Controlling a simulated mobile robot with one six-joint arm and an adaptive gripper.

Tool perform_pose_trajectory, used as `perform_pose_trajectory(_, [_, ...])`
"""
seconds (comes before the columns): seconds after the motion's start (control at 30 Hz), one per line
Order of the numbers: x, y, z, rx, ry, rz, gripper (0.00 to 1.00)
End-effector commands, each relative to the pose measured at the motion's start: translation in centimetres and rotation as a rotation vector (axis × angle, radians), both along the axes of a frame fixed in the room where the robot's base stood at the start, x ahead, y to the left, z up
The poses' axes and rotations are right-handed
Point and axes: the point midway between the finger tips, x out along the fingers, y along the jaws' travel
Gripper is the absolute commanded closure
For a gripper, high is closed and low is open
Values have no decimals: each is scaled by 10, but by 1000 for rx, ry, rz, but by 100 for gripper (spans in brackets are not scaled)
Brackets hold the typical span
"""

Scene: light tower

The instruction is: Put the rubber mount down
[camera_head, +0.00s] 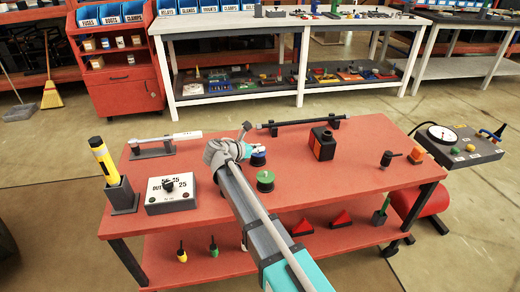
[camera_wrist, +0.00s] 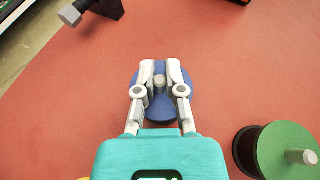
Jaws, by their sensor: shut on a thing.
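A rubber mount with a blue disc top and a grey stud (camera_wrist: 153,112) is between the fingers of my gripper (camera_wrist: 160,75) in the wrist view. The fingers are closed around the stud. In the head view the blue mount (camera_head: 258,160) shows just beside my gripper (camera_head: 250,150), partly hidden by it, low over the red table (camera_head: 345,150). I cannot tell whether its underside touches the tabletop. A second mount with a green disc and dark body (camera_head: 265,181) stands on the table just in front; it shows at lower right in the wrist view (camera_wrist: 285,150).
A black box with an orange label (camera_head: 322,144) and a dark bar on stands (camera_head: 300,122) are to the right and behind. A switch box (camera_head: 170,192) and a yellow flashlight in a holder (camera_head: 105,160) stand at left. The table between the green mount and the right end is mostly clear.

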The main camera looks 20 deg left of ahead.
Motion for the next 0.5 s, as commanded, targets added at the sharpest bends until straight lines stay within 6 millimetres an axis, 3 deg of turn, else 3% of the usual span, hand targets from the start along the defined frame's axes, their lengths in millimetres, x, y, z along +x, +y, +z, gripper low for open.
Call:
perform_pose_trajectory(0.07, [0,0,-3,0,-1,0,100])
perform_pose_trajectory(0.1, [0,0,-2,0,0,0,82])
perform_pose_trajectory(0.27, [0,0,-2,0,0,0,53])
perform_pose_trajectory(0.5, [0,0,-2,0,0,0,53])
